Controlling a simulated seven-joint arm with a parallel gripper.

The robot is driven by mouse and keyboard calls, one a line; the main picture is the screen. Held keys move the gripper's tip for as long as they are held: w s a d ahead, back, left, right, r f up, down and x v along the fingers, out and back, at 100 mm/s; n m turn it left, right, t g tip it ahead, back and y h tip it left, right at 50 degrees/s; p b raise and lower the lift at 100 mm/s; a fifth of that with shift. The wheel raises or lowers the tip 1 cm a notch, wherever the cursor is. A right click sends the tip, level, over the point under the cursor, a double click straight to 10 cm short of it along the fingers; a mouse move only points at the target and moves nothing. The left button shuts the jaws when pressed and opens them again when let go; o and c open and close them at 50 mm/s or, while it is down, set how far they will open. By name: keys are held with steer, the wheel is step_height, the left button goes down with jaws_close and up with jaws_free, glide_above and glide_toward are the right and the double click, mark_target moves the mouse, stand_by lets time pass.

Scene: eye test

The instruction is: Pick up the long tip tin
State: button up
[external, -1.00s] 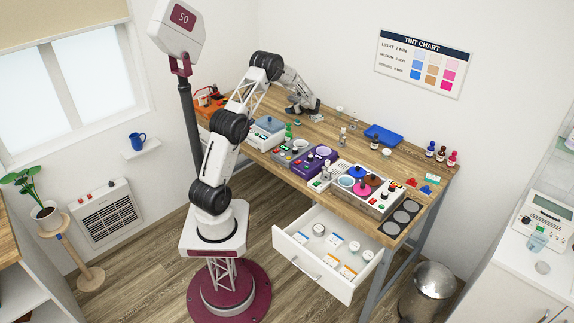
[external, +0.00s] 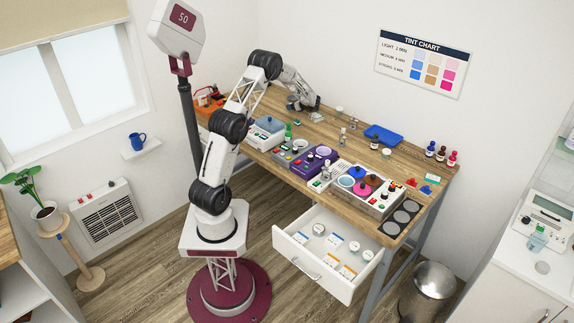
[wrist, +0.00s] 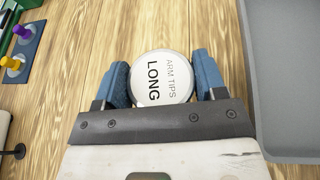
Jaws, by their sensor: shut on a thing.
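The long tip tin (wrist: 163,80) is a round tin with a white lid lettered "LONG ARM TIPS" in the wrist view. My gripper (wrist: 161,74) has its two blue fingers on opposite sides of the tin and is shut on it. In the external view my gripper (external: 302,106) is low over the far part of the wooden bench. The tin cannot be made out clearly there. Whether the tin still touches the bench is hard to tell.
A grey flat-sided object (wrist: 285,80) lies close on the right in the wrist view. A blue mat with purple and yellow pieces (wrist: 22,50) is at upper left. In the external view, devices (external: 312,160) line the bench front and a drawer (external: 300,262) stands open.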

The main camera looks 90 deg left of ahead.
steer(key=shift+r, duration=0.75)
steer(key=s+d, duration=0.2)
steer(key=d, duration=0.2)
steer(key=s+d+r, duration=0.1)
steer(key=s+d, duration=0.1)
steer(key=d, duration=0.3)
steer(key=s+d, duration=0.3)
steer(key=d, duration=0.2)
steer(key=shift+d+r, duration=0.15)
steer(key=shift+r, duration=0.05)
